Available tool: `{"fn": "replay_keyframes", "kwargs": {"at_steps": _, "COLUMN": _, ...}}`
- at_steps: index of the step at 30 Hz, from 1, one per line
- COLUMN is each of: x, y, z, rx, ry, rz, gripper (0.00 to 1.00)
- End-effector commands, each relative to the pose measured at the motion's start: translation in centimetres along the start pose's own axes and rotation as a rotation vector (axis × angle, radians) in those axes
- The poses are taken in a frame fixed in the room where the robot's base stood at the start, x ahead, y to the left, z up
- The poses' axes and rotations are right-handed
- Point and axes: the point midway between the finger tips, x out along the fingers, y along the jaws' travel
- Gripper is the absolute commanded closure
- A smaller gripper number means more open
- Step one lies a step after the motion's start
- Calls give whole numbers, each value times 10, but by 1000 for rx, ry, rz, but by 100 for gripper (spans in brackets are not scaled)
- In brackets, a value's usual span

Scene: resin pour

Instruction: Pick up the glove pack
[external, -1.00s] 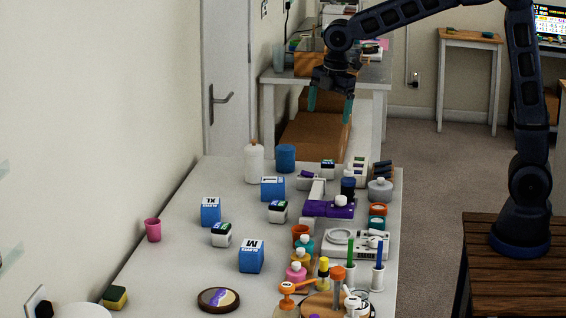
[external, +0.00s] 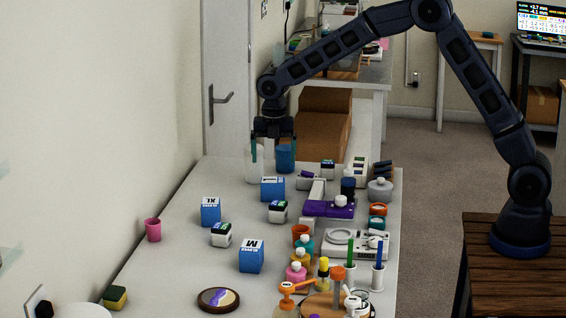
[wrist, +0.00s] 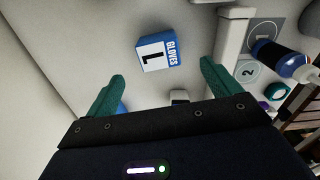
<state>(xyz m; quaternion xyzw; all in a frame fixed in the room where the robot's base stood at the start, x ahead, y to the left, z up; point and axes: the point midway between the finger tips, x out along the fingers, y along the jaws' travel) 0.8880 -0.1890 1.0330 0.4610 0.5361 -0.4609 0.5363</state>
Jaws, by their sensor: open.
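A blue glove pack with a white top marked L (external: 272,189) lies near the far end of the white table. In the wrist view the same pack (wrist: 158,53) reads GLOVES L and sits beyond the fingertips, between the lines of the two fingers. Similar blue packs stand nearer the camera, one marked XL (external: 210,213) and one marked M (external: 251,257). My gripper (external: 274,157) is open and empty, its teal fingers pointing down above the table's far end, above and behind the L pack. The fingers (wrist: 162,72) are spread wide in the wrist view.
Small dark-topped boxes (external: 278,212) stand in front. Bottles and cups crowd the table's front right.

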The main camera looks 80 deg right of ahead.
Motion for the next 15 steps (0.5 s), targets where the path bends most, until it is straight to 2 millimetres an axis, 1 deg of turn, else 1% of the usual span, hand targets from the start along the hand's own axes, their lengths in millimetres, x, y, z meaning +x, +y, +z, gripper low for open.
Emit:
{"fn": "replay_keyframes", "kwargs": {"at_steps": 9, "x": 43, "y": -1, "z": 0, "rx": 2, "ry": 1, "rz": -3, "gripper": 11}}
{"fn": "replay_keyframes", "kwargs": {"at_steps": 15, "x": 54, "y": 0, "z": -1, "rx": 2, "ry": 0, "rz": 0, "gripper": 11}}
